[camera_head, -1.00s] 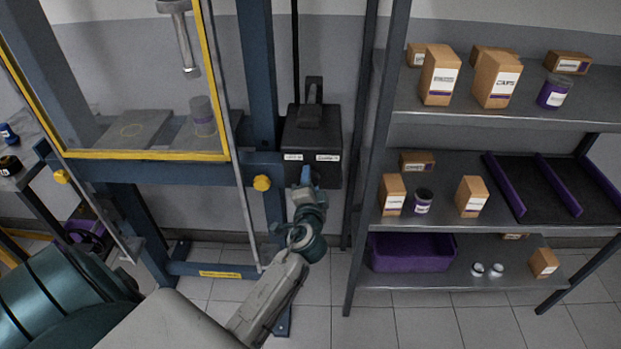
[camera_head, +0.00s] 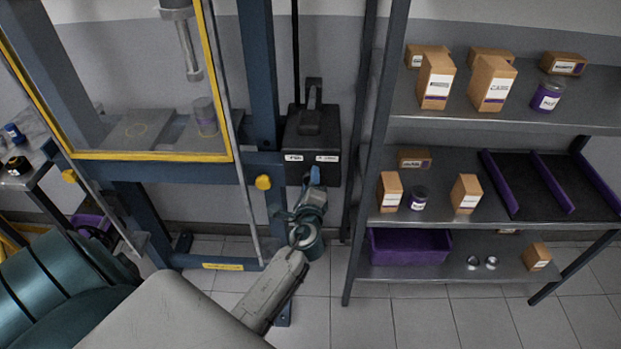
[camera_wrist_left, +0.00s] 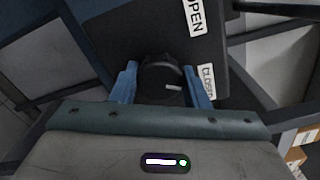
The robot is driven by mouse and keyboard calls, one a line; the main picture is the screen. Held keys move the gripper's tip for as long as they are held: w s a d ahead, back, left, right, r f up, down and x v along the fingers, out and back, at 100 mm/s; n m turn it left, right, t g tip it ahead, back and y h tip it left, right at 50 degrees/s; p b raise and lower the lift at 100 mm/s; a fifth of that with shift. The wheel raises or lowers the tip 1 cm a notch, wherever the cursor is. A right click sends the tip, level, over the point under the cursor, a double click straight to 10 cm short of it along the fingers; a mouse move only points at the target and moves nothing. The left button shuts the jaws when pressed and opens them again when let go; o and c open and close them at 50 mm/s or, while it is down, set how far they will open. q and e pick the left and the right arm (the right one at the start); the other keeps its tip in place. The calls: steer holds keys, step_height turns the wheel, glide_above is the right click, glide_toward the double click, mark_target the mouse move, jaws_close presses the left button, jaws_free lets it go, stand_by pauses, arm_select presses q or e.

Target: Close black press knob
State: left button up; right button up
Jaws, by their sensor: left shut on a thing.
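The black press knob (camera_wrist_left: 162,76) shows in the left wrist view, on the face of a dark box. The box (camera_head: 312,150) is mounted on the press frame in the head view, with a lever on its top and two white labels on its front. In the left wrist view the labels read OPEN (camera_wrist_left: 194,16) and CLOSED (camera_wrist_left: 207,82). My left gripper (camera_wrist_left: 164,88) is shut on the knob, with a blue finger on each side of it. In the head view my left gripper (camera_head: 312,178) is at the lower front of the box and hides the knob. My right gripper is not in view.
The blue press frame (camera_head: 262,90) with a yellow-edged guard (camera_head: 150,156) stands left of the box. A grey shelf rack (camera_head: 480,218) with cartons, jars and a purple bin (camera_head: 410,248) stands close on the right. Tiled floor lies below.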

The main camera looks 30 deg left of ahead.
arm_select(q)
steer(key=shift+f+m, duration=0.1)
steer(key=shift+m, duration=0.2)
stand_by(0.4)
steer(key=o, duration=1)
steer(key=shift+c, duration=0.2)
steer(key=b+v, duration=0.2)
steer(key=v, duration=0.8)
steer(key=shift+s+d+b, duration=0.2)
steer(key=shift+s+b, duration=0.15)
steer(key=shift+b, duration=0.05)
